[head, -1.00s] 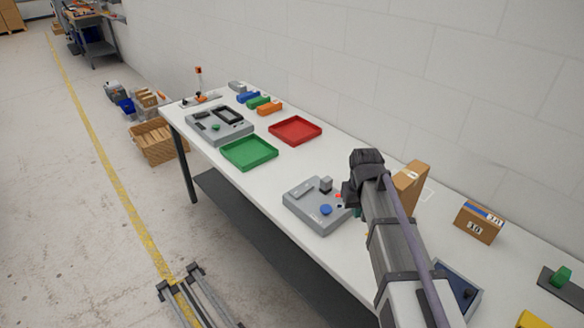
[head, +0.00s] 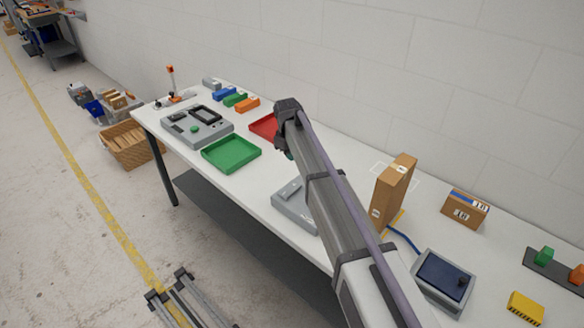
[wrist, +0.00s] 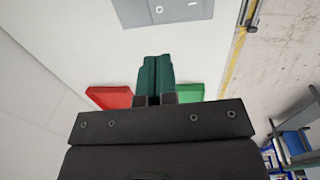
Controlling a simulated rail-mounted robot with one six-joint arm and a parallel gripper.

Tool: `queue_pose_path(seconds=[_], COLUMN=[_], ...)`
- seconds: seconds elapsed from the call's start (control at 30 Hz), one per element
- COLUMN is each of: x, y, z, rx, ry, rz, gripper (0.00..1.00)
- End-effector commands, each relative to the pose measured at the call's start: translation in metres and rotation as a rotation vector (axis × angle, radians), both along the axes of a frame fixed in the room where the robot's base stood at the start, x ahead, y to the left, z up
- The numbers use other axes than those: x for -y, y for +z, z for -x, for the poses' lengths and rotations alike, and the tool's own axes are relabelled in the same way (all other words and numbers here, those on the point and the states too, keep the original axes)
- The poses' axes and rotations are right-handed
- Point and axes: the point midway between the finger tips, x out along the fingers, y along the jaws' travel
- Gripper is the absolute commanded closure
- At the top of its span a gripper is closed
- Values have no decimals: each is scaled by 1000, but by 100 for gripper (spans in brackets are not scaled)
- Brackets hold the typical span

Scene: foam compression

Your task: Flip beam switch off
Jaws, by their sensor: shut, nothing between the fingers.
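I cannot make out the beam switch itself. My gripper (head: 290,156) is above the table between the red tray and the grey box. Its green fingers (wrist: 155,62) are together and empty in the wrist view, apart from the box.
A green tray (head: 231,168) and a red tray (head: 262,127) lie left of my gripper. Another grey device (head: 188,141) stands beyond them. A tall cardboard box (head: 394,190) and a blue-topped device (head: 444,277) stand to the right.

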Motion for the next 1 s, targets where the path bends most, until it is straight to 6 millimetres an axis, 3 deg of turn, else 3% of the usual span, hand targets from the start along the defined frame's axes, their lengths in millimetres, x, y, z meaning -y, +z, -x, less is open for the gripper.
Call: queue_pose_path(seconds=[0.03,0.53,0.7,1.0], x=[0,7,9,9], y=[-14,-120,-133,-130], z=[-1,-9,-11,-11], rx=[0,0,0,0], ry=[0,-2,-2,-2], rz=[0,0,0,0], gripper=[100,100,100,100])
